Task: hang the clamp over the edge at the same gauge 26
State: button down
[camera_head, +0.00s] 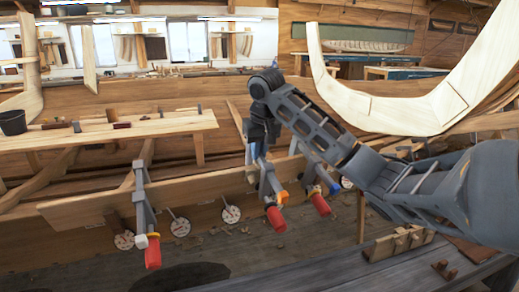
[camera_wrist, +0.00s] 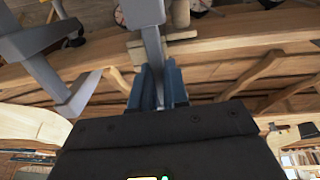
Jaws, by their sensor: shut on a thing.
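My gripper (camera_head: 256,150) is shut on the grey bar of a clamp (camera_head: 267,184) with a red handle and an orange part, at the long plank's edge. I cannot tell whether this clamp rests on the edge. In the wrist view, my gripper's blue fingers (camera_wrist: 158,88) close around the grey bar (camera_wrist: 153,48). Another red-handled clamp (camera_head: 143,206) with a white part sits over the plank (camera_head: 200,187) at left. A third clamp (camera_head: 312,184) with a blue part is just right of the held one. Round gauges (camera_head: 231,214) hang along the plank; their numbers are unreadable.
A workbench (camera_head: 100,132) with a dark bucket (camera_head: 13,122) and small tools stands behind at left. A large curved timber (camera_head: 390,112) rises at right. A grey bench (camera_head: 350,272) with wooden blocks (camera_head: 398,243) is in front. Another clamp (camera_wrist: 50,60) is close left in the wrist view.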

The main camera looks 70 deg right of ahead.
jog(key=shift+w+d+f, duration=0.1)
jog(key=shift+f, duration=0.4)
dwell(1.0)
dwell(0.6)
jog(key=c, duration=1.1)
grip_release()
jog(key=shift+s, duration=0.2)
jog(key=shift+o, duration=0.2)
jog(key=shift+f, duration=0.15)
jog(key=p+v, duration=0.1)
jog(key=v, duration=0.6)
jog(key=shift+r, duration=0.25)
jog(key=shift+s+a+r+p, duration=0.1)
jog(key=shift+a+r+p, duration=0.1)
jog(key=shift+a+p, duration=0.1)
